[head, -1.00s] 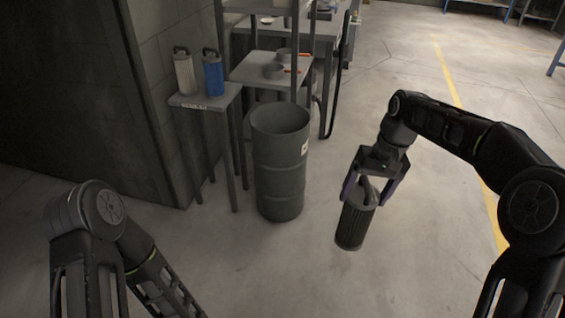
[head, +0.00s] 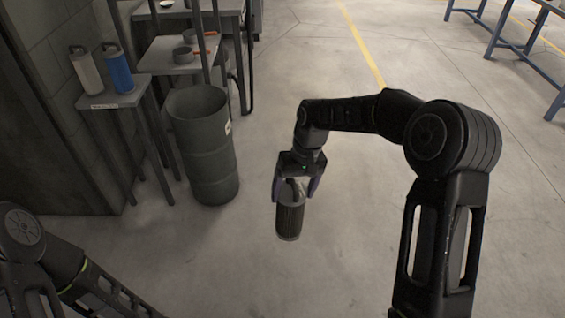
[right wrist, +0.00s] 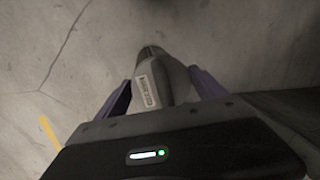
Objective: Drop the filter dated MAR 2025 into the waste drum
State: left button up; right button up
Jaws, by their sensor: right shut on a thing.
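My right gripper (head: 296,188) is shut on a dark cylindrical filter (head: 289,218), which hangs below it over open floor. In the right wrist view the filter (right wrist: 160,75) sits between the purple fingers, with a small pale label on it; its date is too small to read. The waste drum (head: 204,150), grey-green with an open top and a small white label, stands on the floor to the left of the filter, apart from it. My left arm shows at the lower left of the head view; its gripper is out of view.
Behind the drum, a grey bench (head: 168,62) carries round parts. Blue-legged tables (head: 505,30) stand far right. The floor between is clear.

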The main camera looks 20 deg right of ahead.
aim_at(298, 226)
jog(key=s+f, duration=0.3)
jog(key=f, duration=0.2)
jog(key=s+f+p, duration=0.1)
jog(key=s+f, duration=0.1)
jog(key=f, duration=0.1)
jog(key=shift+s+a+f, duration=0.15)
jog(key=shift+s+a, duration=0.05)
jog(key=shift+s, duration=0.1)
